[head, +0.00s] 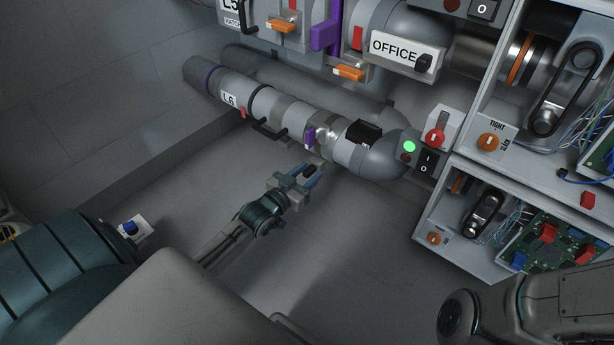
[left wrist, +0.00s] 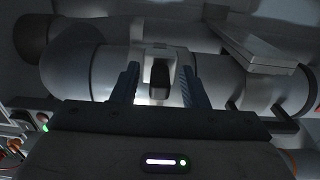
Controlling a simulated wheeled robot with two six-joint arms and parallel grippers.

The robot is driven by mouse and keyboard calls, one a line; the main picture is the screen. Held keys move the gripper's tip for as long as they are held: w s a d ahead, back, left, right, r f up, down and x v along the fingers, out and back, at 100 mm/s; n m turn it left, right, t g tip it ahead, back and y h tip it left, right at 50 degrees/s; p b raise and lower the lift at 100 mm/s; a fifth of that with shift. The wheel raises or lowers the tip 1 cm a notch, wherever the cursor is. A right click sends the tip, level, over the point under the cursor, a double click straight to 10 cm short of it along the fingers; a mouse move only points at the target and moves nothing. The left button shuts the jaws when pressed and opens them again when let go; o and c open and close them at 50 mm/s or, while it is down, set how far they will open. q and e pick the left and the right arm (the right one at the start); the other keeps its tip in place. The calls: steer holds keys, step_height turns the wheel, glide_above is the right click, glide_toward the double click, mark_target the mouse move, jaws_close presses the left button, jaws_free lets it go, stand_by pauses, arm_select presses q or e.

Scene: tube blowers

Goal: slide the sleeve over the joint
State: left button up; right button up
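The lower pipe, labelled L6 (head: 229,98), runs across the middle of the head view. A grey band with a black bar handle (head: 270,130), apparently the sleeve, sits on it. A shiny stretch (head: 327,139), perhaps the joint, lies to its right beside a purple tab (head: 310,138). My left gripper (head: 309,176) is open just in front of the pipe, below that stretch. In the left wrist view, my left gripper's fingers (left wrist: 160,88) stand apart, with a small dark block (left wrist: 160,73) showing between them; contact cannot be told. My right gripper is out of view.
A dark box (head: 364,131) sits on the pipe near its right elbow (head: 380,158). A switch panel with a green light (head: 409,146) stands beside the elbow. The OFFICE pipe (head: 403,52) runs above. Open shelves with a circuit board (head: 548,245) are at right.

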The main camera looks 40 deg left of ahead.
arm_select(q)
steer(key=shift+c, duration=0.4)
jaws_close()
steer(key=a, duration=0.5)
steer(key=shift+w+a, duration=0.2)
steer(key=shift+w, duration=0.1)
steer(key=shift+c, duration=0.3)
jaws_free()
steer(key=shift+a, duration=0.1)
steer(key=shift+o, duration=0.7)
steer(key=shift+s, duration=0.1)
